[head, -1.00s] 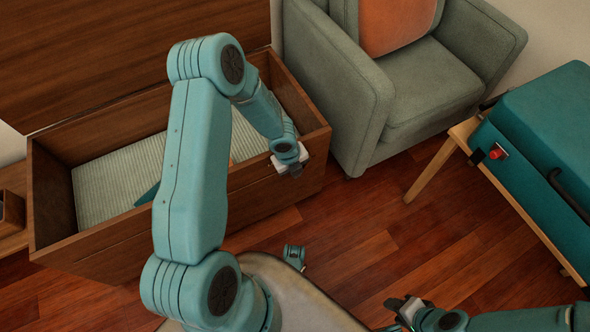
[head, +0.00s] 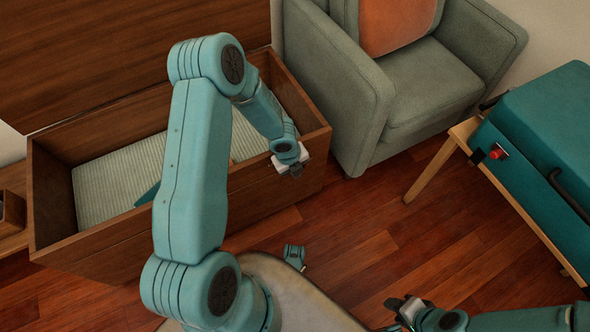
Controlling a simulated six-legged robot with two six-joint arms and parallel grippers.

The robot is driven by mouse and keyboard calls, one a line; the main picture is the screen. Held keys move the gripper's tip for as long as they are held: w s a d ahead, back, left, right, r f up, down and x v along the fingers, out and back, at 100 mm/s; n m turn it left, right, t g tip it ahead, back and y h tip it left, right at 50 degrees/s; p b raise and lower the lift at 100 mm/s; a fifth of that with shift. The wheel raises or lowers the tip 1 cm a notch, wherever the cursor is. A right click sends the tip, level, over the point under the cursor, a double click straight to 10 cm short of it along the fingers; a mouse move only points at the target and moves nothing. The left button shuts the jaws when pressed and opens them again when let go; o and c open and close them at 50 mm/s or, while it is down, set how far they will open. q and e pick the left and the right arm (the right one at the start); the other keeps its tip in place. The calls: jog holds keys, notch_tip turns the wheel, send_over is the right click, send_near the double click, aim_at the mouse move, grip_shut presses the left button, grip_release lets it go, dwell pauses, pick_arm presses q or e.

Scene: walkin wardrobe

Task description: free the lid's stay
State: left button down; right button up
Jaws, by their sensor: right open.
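A wooden chest (head: 110,252) stands at the left, open at the top. Its raised lid (head: 120,50) stands up behind it as a broad brown panel. I cannot make out the lid's stay; my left arm covers part of the chest. My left gripper (head: 292,171) is above the chest's front right corner, pointing down, small and dark; its jaws cannot be read. My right gripper (head: 405,310) is low at the bottom right, over the floor, open and well apart from the chest.
A striped pale lining (head: 105,190) and a teal piece (head: 148,194) show inside the chest. A grey armchair (head: 430,95) with an orange cushion (head: 395,22) stands right of it. A teal case (head: 545,135) rests on a wooden stand (head: 432,168) at right.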

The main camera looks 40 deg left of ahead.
pick_arm(q)
jog(key=shift+r+p, duration=0.8)
pick_arm(e)
jog(key=shift+r, duration=0.8)
jog(key=shift+s+a, duration=0.1)
